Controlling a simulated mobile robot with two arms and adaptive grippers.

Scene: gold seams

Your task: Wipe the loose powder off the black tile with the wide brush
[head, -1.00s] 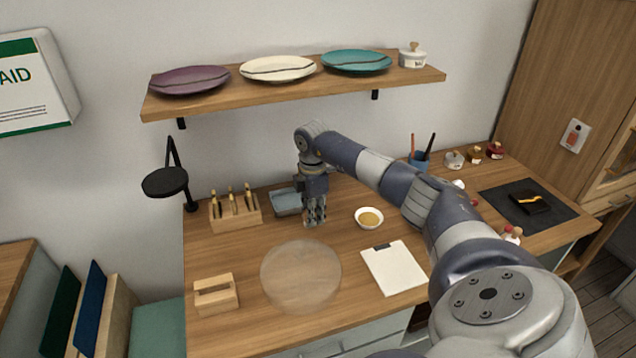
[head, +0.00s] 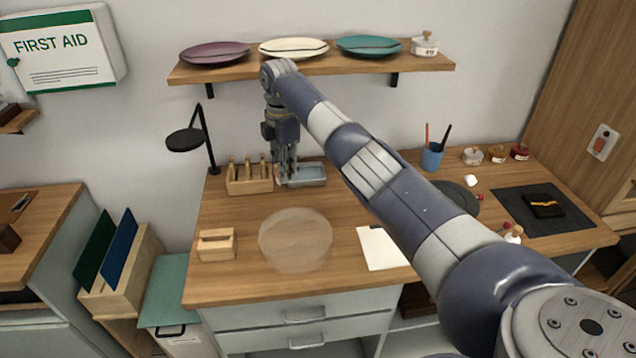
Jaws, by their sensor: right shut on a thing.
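The black tile (head: 543,206) lies on a dark mat (head: 515,222) at the right of the bench, with a gold band across its top. Loose powder cannot be told apart from that band at this size. My right gripper (head: 287,182) is far to the left of the tile, low between a wooden tool rack (head: 249,187) and a blue-grey tray (head: 312,176). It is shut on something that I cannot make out. Several upright tools stand in the rack; I cannot tell whether one is the wide brush. My left gripper is not in view.
My right arm crosses the bench above a white sheet (head: 380,248). A translucent disc (head: 295,240) and a small wooden holder (head: 217,245) are at the front. A dark round plate (head: 458,198), blue cup (head: 432,157) and small jars (head: 497,153) stand at the right. A shelf (head: 310,70) with plates hangs above.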

